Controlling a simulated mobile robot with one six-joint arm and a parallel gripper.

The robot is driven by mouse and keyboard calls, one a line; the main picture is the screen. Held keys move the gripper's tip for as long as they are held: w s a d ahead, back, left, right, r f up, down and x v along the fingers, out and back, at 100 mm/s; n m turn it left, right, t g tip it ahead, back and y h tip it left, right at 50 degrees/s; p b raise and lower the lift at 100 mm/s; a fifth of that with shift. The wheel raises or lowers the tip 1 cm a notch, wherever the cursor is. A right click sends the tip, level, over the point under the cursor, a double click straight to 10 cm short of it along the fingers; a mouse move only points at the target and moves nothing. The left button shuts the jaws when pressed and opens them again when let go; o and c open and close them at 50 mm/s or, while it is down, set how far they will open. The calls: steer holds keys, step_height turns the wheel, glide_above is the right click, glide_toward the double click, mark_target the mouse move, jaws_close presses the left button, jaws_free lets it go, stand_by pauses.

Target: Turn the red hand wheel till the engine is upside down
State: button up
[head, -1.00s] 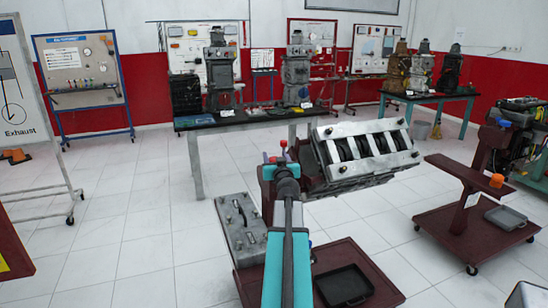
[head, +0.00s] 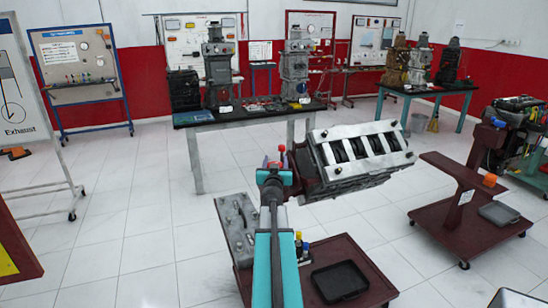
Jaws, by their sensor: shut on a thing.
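The engine (head: 362,150) is a grey block on a dark red stand, right of my arm in the head view. It lies tilted, with a row of several dark openings facing up toward me. The red hand wheel (head: 281,151) shows only as small red parts at the engine's left end; my gripper and arm hide most of it. My gripper (head: 273,168) is at the wheel, seen from behind, shut on part of it. Its fingertips and the exact grip are hidden.
The stand's base holds a black tray (head: 340,281); a grey metal part (head: 237,228) is left of my arm. Another red engine stand (head: 468,216) stands to the right. A workbench (head: 243,117) with engine models is behind. Tiled floor is clear at the left.

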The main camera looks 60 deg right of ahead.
mark_target(282, 163)
steer(key=shift+s+d+r+m+g+h+p, duration=0.15)
steer(key=shift+m+g+h+p, duration=0.5)
steer(key=shift+p, duration=2.3)
steer(key=shift+d+r+m+g+h+p, duration=0.15)
steer(key=shift+m+g+p, duration=0.85)
steer(key=shift+p, duration=1.95)
steer(key=shift+s+f+m+g+h+p, duration=0.1)
steer(key=shift+m+g+h+p, duration=0.2)
steer(key=shift+g, duration=0.35)
steer(key=shift+s+m+g+p, duration=0.1)
steer(key=shift+g+p, duration=0.3)
steer(key=shift+g, duration=0.2)
steer(key=shift+m+g, duration=0.45)
steer(key=shift+g, duration=0.35)
